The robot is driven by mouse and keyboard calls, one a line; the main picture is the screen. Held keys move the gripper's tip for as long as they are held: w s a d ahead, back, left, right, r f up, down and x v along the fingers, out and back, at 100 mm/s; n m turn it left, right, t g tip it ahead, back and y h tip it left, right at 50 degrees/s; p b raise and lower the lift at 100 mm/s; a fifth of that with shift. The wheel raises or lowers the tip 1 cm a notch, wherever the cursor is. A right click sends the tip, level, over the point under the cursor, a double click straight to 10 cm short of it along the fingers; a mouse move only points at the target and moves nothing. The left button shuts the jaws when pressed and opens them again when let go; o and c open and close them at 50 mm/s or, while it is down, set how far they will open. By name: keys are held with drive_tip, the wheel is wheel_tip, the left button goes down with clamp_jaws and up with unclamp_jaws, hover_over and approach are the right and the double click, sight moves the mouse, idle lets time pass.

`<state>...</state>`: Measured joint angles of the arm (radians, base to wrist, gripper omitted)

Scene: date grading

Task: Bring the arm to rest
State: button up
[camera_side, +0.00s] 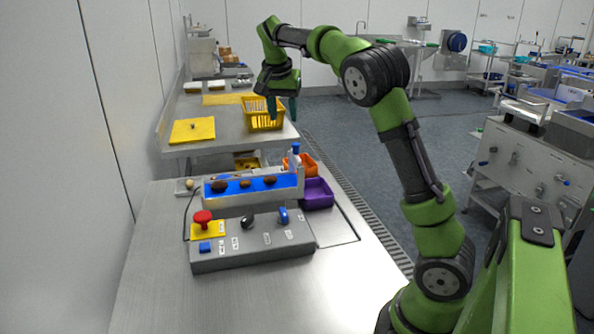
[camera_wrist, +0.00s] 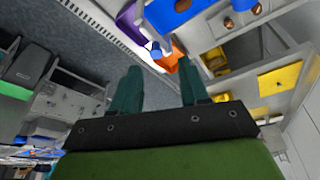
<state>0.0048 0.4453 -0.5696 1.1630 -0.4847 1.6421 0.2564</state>
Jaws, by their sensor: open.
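My green arm reaches up from the right and bends over toward the back left in the side view. My gripper (camera_side: 282,106) hangs over the far right part of the back table, just in front of or above the yellow basket (camera_side: 262,121); I cannot tell whether they touch. In the wrist view, my gripper (camera_wrist: 158,84) shows two dark green fingers spread apart with nothing between them.
On the near counter stand a blue belt (camera_side: 256,186) with several brown dates, a control box (camera_side: 252,250) with a red button (camera_side: 203,219), a purple bin (camera_side: 317,194) and an orange bin (camera_side: 305,166). A yellow mat (camera_side: 192,131) lies on the back table (camera_side: 184,149).

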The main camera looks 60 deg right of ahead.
drive_tip(key=s+a+f+n+t+y, duration=0.2)
drive_tip(key=s+a+n, duration=0.3)
drive_tip(key=s+a, duration=0.5)
drive_tip(key=s+a+f+n+t+y, duration=0.3)
drive_tip(key=s+a, duration=0.7)
drive_tip(key=a, duration=0.5)
drive_tip(key=shift+s+a+f+n+t, duration=0.35)
drive_tip(key=shift+n+t, duration=0.25)
drive_tip(key=shift+n, duration=0.6)
drive_tip(key=shift+r, duration=0.1)
